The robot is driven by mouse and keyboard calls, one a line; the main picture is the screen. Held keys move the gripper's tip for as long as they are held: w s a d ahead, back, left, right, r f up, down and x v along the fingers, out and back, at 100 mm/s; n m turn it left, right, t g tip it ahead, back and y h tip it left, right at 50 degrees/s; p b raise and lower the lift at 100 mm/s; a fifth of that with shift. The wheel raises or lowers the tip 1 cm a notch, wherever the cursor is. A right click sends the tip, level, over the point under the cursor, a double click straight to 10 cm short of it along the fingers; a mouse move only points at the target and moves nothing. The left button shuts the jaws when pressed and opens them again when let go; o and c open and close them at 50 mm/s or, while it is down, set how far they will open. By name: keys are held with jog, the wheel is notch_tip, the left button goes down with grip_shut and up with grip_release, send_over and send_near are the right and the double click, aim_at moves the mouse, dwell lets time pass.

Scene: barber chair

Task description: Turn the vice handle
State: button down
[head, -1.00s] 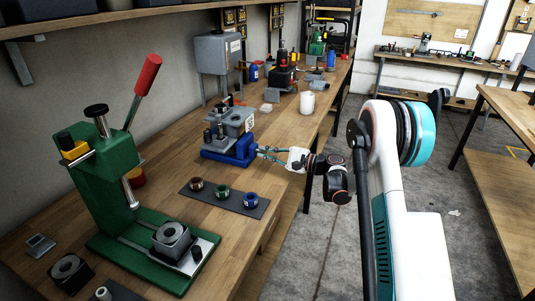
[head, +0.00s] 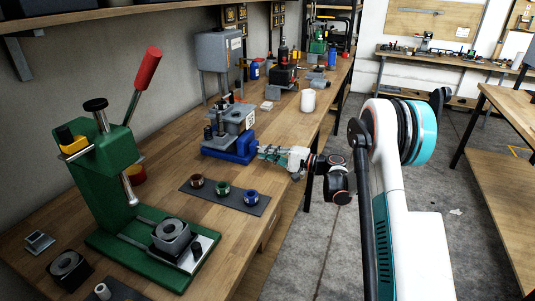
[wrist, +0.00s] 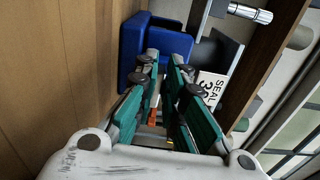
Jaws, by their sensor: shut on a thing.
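The vice (head: 240,148) has a blue body and stands on the bench, carrying a grey block at its top. Its blue body also fills the upper middle of the wrist view (wrist: 155,42). My gripper (head: 262,150) reaches in from the right, at the front face of the vice. In the wrist view my green fingers (wrist: 163,62) close in towards each other just before the blue body. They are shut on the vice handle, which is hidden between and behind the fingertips.
A dark mat (head: 225,196) with three small coloured cups lies in front of the vice. A green press (head: 105,180) with a red-tipped lever stands at the left. A white cup (head: 308,101) stands behind my gripper. The floor at the right is open.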

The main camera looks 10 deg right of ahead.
jog(key=shift+f, duration=0.1)
jog(key=c, duration=1.7)
grip_release()
jog(key=v, duration=1.2)
